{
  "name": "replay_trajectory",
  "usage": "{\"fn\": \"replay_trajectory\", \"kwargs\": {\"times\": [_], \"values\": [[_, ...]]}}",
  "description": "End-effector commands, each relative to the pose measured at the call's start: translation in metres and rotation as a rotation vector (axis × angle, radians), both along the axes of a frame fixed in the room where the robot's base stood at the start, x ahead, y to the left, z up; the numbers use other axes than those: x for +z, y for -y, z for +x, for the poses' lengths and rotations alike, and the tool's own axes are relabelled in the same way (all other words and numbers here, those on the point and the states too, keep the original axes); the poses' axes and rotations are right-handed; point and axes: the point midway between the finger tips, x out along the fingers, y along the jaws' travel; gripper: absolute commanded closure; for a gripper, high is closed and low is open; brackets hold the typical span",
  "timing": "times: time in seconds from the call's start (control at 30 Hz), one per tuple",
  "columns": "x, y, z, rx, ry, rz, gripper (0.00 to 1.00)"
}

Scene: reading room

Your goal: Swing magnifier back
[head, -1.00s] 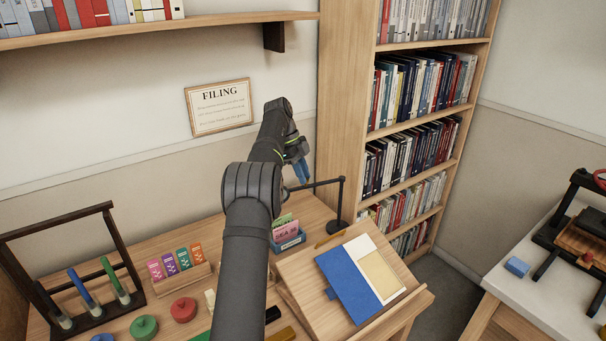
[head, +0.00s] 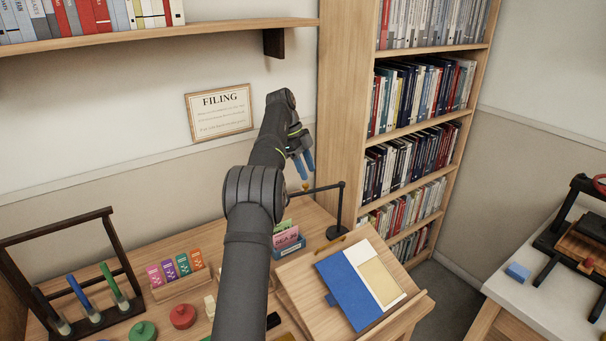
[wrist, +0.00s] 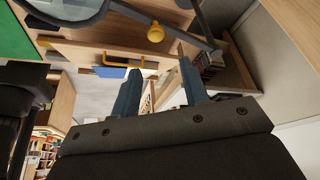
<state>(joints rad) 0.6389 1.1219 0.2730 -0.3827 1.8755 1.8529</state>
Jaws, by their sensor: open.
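The magnifier stands on the desk as a dark post (head: 338,207) with a thin horizontal arm reaching left. A small yellow knob (head: 305,187) shows on that arm. In the wrist view the round lens (wrist: 62,8) is at the top left, cut by the frame edge, and the yellow knob (wrist: 155,33) hangs beside it. My gripper (head: 304,166) is open and empty, close above the knob in the head view. In the wrist view its two blue fingers (wrist: 158,78) point toward the knob but do not enclose it. My arm hides the lens in the head view.
A sloped stand (head: 300,287) with a blue book (head: 346,291) is right of my arm. A blue card box (head: 288,249) sits close to the magnifier. A pen rack (head: 85,295) is at the left. A tall bookcase (head: 343,120) stands behind, with a wall shelf (head: 150,33) above.

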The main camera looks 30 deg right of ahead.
Motion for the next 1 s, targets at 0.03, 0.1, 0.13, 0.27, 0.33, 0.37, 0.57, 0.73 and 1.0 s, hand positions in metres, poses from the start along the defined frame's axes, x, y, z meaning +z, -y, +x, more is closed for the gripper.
{"fn": "replay_trajectory", "kwargs": {"times": [0.03,0.1,0.13,0.27,0.33,0.37,0.57,0.73,1.0], "values": [[0.005,0.002,-0.006,-0.001,0.002,-0.001,0.59],[0.01,0.004,-0.014,-0.001,0.002,-0.001,0.59],[0.012,0.005,-0.018,-0.001,0.002,-0.001,0.59],[0.025,0.012,-0.038,-0.003,0.001,-0.001,0.59],[0.033,0.017,-0.051,-0.003,0.001,0.0,0.59],[0.037,0.019,-0.057,-0.002,0.002,-0.002,0.59],[0.055,0.028,-0.086,-0.001,0.002,-0.001,0.59],[0.062,0.033,-0.098,-0.001,0.001,0.0,0.59],[0.064,0.033,-0.101,0.0,0.0,-0.001,0.59]]}}
